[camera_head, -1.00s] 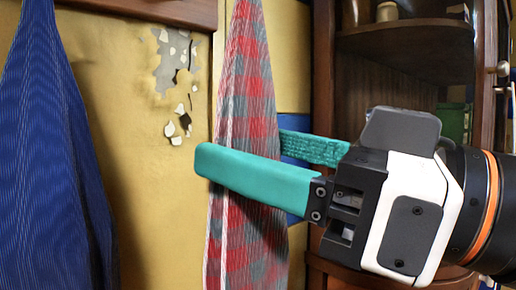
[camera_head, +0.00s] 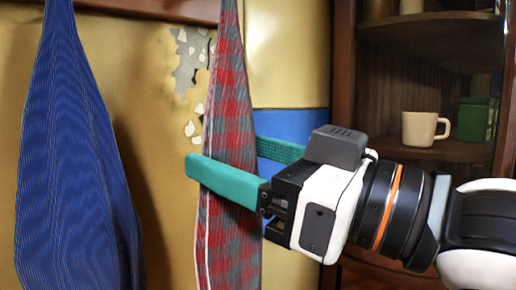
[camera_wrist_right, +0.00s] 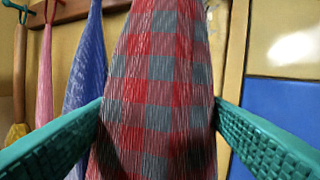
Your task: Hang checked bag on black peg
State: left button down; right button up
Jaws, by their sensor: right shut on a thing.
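The red and grey checked bag (camera_head: 231,120) hangs down in long folds between the teal fingers of my right gripper (camera_head: 240,170). One finger passes in front of it and the other behind. The wrist view shows the checked bag (camera_wrist_right: 160,75) filling the middle, with a finger at each side. My right gripper is shut on it. The bag's top is cut off by the frame in both views, so I cannot see what holds it there. No black peg shows. My left gripper is not in view.
A blue bag (camera_head: 70,160) hangs to the left; a pink one (camera_wrist_right: 46,75) shows beyond it in the wrist view. A wooden rail (camera_head: 160,8) runs along the peeling yellow wall. A dark cabinet (camera_head: 343,70) with a cream mug (camera_head: 420,128) stands at right.

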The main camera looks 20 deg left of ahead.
jog(key=shift+w+a+p, duration=0.95)
jog(key=shift+a+p, duration=0.25)
jog(key=shift+p, duration=0.15)
jog(key=shift+a+f+b, duration=0.15)
jog(key=shift+f+b, duration=0.2)
jog(key=shift+b, duration=0.25)
jog(key=shift+w+a+f+b, duration=0.35)
jog(key=shift+b, duration=0.85)
jog(key=o, duration=1.1)
jog(key=shift+d+f, duration=0.1)
